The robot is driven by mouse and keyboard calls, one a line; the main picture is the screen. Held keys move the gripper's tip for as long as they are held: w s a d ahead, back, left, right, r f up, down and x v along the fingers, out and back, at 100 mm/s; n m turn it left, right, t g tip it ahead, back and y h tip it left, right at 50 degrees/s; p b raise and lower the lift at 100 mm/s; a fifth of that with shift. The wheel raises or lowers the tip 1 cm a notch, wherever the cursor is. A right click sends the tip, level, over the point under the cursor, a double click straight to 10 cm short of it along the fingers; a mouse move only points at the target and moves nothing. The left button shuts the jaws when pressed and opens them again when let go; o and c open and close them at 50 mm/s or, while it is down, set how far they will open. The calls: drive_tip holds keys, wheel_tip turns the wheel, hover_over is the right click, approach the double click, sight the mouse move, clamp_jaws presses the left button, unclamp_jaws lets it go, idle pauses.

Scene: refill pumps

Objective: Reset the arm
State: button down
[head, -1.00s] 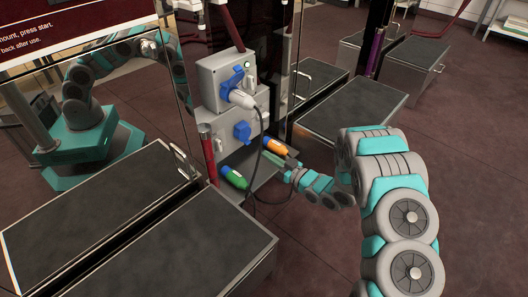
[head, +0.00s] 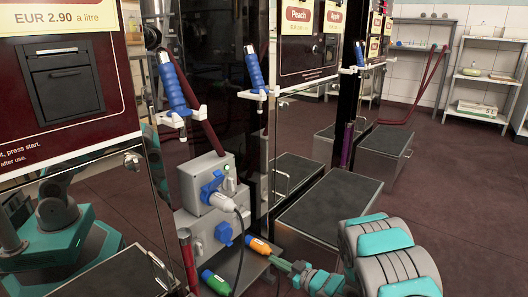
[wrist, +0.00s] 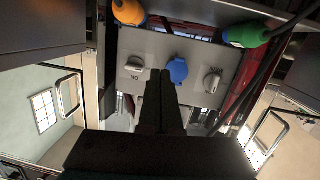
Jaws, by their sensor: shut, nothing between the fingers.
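My gripper (head: 283,265) is low in the head view, just right of the orange connector (head: 260,246), in front of the grey socket boxes. It is small and partly hard to make out there. In the wrist view its two dark fingers (wrist: 161,73) are together, with nothing seen between them. They overlap the grey panel (wrist: 133,45) with two knobs and a blue socket cover (wrist: 178,70). My teal and grey arm reaches in from the lower right of the head view.
A green connector (head: 214,282) lies left of the orange one. A grey plug (head: 220,202) with a black cable sits in the upper box (head: 190,183). Blue-handled nozzles (head: 172,85) hang on the pumps. A dark-topped step (head: 330,212) stands behind; open floor lies right.

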drive_tip(key=w+d+r+m+h+p, duration=0.25)
drive_tip(key=d+r+h, duration=0.6)
drive_tip(key=d, duration=0.45)
drive_tip(key=s+d+r+m+g+h+p, duration=0.25)
drive_tip(key=s+d+r, duration=0.25)
drive_tip(key=s+r, duration=0.25)
drive_tip(key=s+d+r+m+g+h+p, duration=0.1)
drive_tip(key=s+d+r+m+g+h, duration=0.3)
drive_tip(key=s+r, duration=0.35)
drive_tip(key=s+a+r+g+y+p, duration=0.1)
drive_tip(key=s+a+r+g+p, duration=0.1)
drive_tip(key=s, duration=1.5)
drive_tip(key=s+a+r+m+g+y+p, duration=0.1)
drive_tip(key=s+a+r+g, duration=0.3)
drive_tip(key=s+a, duration=0.5)
drive_tip(key=s+r+y+p, duration=0.1)
drive_tip(key=s+r, duration=0.1)
drive_tip(key=s, duration=0.7)
drive_tip(key=shift+s+r, duration=0.25)
drive_tip(key=shift+a+g, duration=0.1)
drive_tip(key=shift+g, duration=0.15)
